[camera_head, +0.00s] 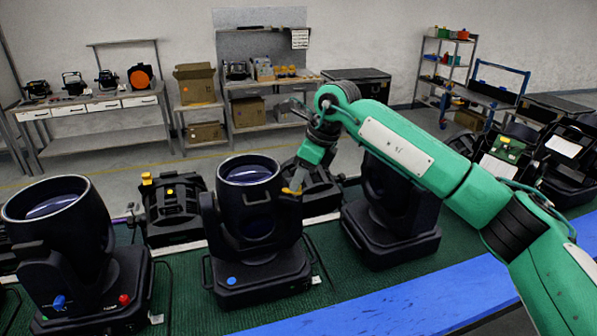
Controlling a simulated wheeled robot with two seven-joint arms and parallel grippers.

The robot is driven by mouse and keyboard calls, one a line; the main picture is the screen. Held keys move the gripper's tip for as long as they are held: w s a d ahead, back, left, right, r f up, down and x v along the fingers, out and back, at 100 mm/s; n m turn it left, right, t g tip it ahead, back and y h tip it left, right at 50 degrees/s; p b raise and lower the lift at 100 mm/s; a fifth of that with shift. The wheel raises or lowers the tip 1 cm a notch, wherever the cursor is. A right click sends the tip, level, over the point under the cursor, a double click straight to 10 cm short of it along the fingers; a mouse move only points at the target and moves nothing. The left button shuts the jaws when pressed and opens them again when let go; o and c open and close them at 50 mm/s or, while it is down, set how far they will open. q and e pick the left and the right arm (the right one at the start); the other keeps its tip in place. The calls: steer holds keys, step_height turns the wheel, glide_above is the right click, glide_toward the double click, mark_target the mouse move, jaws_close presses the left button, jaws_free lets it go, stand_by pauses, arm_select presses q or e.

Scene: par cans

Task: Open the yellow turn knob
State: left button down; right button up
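The yellow turn knob (291,192) is on the upper right side of the middle black par can (249,230), partly hidden by my gripper. My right arm, green, reaches in from the right. My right gripper (298,179) points down, with its fingertips at the knob. I cannot tell whether the fingers touch the knob or are closed around it. My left gripper is not in view.
A par can (62,255) with blue and red knobs stands at the left. Another (390,210) stands right of the middle one, beneath my arm. Further black fixtures (173,208) sit behind. A blue strip (400,303) edges the green surface (190,300) in front.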

steer(key=shift+a+f, duration=0.2)
steer(key=shift+f, duration=0.3)
jaws_close()
